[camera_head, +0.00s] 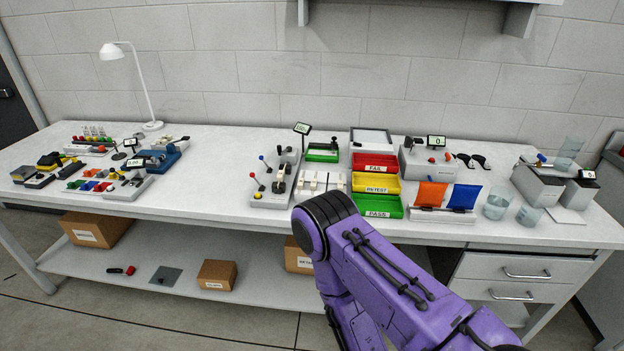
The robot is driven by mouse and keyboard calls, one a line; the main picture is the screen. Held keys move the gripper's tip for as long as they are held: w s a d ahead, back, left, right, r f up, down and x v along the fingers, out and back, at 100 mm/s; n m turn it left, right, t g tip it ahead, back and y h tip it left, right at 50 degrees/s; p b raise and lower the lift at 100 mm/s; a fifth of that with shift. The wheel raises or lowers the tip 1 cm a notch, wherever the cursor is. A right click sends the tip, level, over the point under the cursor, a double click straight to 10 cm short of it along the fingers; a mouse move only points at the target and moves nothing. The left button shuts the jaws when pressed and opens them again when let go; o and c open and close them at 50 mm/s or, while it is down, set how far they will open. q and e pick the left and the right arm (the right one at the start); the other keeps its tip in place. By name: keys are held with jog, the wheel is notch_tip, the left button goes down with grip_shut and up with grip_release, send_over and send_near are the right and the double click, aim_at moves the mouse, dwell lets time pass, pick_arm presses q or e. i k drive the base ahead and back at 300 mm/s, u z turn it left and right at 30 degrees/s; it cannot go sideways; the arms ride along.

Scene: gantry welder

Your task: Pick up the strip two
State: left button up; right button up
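Several small pale strip-like pieces (321,182) stand side by side near the middle of the workbench, left of the yellow retest tray. They are too small for me to read any label, so I cannot tell which one is strip two. A purple arm of mine reaches in from the lower right and bends down in front of the bench. Its gripper is out of the picture. My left gripper is not in view either.
The white workbench (215,165) has a clear stretch left of centre. Red fail (376,162), yellow retest (376,184) and green pass (378,206) trays stand right of the strips. A lever device (272,190) stands left of them. Glass beakers (497,202) stand at right.

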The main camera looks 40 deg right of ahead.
aim_at(281, 174)
jog(key=z, duration=0.95)
jog(key=i, duration=0.5)
jog(key=z, duration=0.5)
jog(key=k, duration=1.25)
jog(key=i, duration=0.45)
jog(key=u, duration=0.05)
